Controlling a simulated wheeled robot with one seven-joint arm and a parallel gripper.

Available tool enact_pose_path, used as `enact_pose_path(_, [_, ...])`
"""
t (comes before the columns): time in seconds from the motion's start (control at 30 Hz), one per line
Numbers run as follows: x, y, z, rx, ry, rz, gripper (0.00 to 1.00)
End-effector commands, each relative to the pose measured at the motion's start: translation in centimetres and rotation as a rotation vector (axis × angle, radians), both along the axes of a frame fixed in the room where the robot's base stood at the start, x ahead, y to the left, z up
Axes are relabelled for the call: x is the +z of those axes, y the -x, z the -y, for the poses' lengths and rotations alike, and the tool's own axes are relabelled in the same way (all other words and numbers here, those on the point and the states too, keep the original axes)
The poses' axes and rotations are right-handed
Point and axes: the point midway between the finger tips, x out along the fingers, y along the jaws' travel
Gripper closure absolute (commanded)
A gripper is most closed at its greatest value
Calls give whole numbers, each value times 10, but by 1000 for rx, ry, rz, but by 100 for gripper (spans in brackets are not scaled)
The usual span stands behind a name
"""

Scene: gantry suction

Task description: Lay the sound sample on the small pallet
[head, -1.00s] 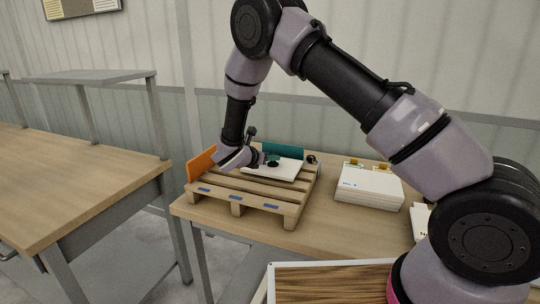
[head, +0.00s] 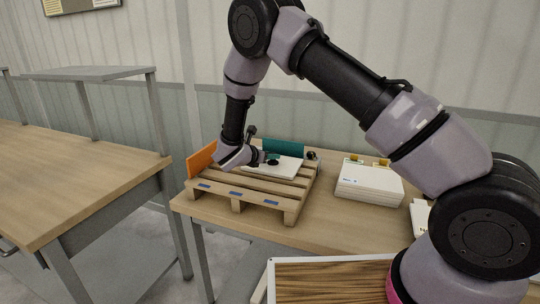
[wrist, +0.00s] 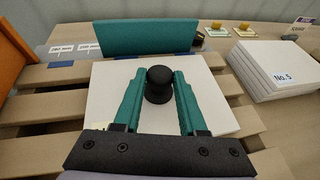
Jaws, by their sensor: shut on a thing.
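A white square sample plate (head: 287,168) lies over the slats of the small wooden pallet (head: 245,194) and also shows in the wrist view (wrist: 107,108). A black knob (wrist: 158,92) stands on the middle of the plate. My gripper (wrist: 157,82) has teal fingers, one on each side of the knob, and is shut on it. In the head view my gripper (head: 262,157) is low over the pallet. The plate looks flat; whether its underside touches every slat is hidden. The near edge of the plate is hidden behind my gripper in the wrist view.
An orange board (head: 201,158) stands at the pallet's left edge and a teal board (head: 284,147) at its back. A stack of white plates (head: 368,183) marked "No. 5" (wrist: 284,76) sits to the right. Bare table (head: 325,210) lies between pallet and stack.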

Motion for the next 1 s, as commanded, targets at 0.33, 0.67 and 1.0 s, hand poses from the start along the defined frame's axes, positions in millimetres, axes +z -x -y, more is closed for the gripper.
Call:
enact_pose_path(0.33, [-2,0,0,0,1,1,24])
enact_pose_path(0.67, [3,9,-7,2,0,0,24])
enact_pose_path(1.0, [29,60,-43,3,-1,1,24])
